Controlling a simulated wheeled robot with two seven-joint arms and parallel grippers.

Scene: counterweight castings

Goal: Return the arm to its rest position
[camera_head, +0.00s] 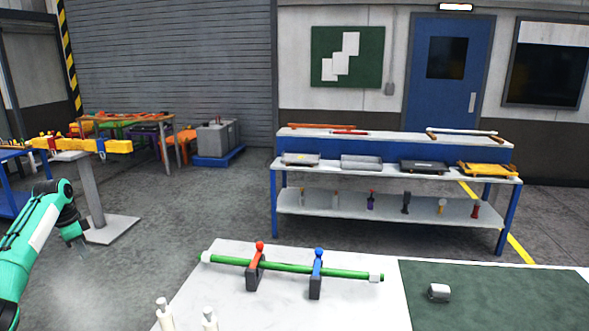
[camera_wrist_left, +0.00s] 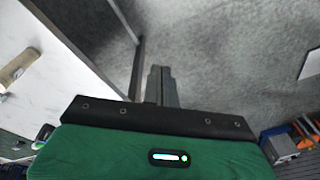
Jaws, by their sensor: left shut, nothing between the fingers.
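My left arm comes in from the left in the head view, green and black, with its left gripper (camera_head: 84,250) pointing down over the floor, left of the white table (camera_head: 225,283). In the left wrist view the fingers of the left gripper (camera_wrist_left: 160,72) lie together, with nothing between them and grey floor beyond. The gripper is apart from every object in view. My right gripper is not in view.
On the white table a green bar (camera_head: 290,267) rests across two dark stands with red and blue knobs. A small metal cylinder (camera_head: 439,291) lies on the green mat (camera_head: 490,300). White pegs (camera_head: 164,313) stand at the front. A shelved bench (camera_head: 400,206) stands behind.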

